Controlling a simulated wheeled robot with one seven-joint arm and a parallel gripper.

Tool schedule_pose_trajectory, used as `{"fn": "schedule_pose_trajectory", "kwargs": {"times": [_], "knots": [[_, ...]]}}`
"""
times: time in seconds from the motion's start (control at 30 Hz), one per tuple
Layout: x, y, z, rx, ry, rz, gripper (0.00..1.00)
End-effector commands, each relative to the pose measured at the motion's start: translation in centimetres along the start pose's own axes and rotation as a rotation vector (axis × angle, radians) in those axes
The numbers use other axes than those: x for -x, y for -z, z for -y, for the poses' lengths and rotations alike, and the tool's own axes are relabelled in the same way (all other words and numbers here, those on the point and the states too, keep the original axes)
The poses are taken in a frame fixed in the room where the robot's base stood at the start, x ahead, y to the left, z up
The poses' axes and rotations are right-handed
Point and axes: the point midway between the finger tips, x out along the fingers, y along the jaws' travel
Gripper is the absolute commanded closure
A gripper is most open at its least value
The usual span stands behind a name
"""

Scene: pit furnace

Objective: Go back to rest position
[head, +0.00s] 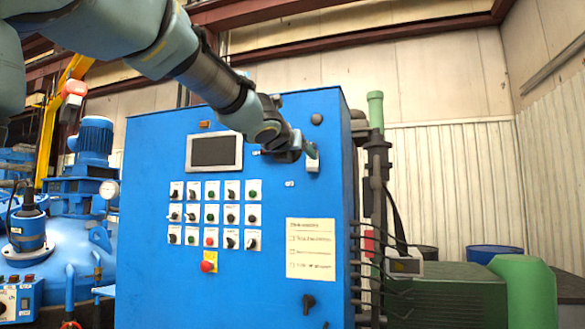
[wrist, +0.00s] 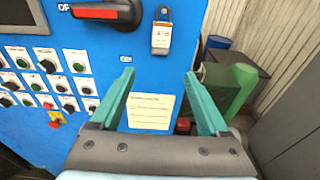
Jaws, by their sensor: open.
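My gripper (wrist: 158,98) shows in the wrist view with its two teal fingers spread apart and nothing between them. It faces the blue control cabinet (head: 150,270). In the head view my arm reaches across the upper part of the cabinet, and the gripper end is near its top right, mostly hidden by the wrist. A black rotary switch with a red handle (wrist: 95,13) is at the top of the wrist view. A padlock with a white label (wrist: 162,38) hangs to the right of it, apart from the fingers.
The cabinet front carries a screen (head: 214,151), several knobs and buttons, a red emergency button (head: 207,266) and a paper checklist (head: 311,249). Blue machinery (head: 75,235) stands at left. Green containers (head: 525,285) stand at right. A dark vertical post stands beside the cabinet.

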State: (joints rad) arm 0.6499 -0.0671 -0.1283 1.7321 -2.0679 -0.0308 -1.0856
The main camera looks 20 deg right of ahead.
Motion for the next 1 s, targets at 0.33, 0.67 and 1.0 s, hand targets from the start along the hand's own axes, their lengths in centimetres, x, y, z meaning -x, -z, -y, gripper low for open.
{"fn": "schedule_pose_trajectory", "kwargs": {"times": [0.33, 0.67, 1.0], "knots": [[0.1, 1.3, -0.9, -0.071, -0.008, -0.019, 0.21], [1.2, 18.0, -10.0, -0.938, 0.086, -0.321, 0.21], [12.4, 38.7, -17.3, -1.718, 0.686, -0.667, 0.21]]}}
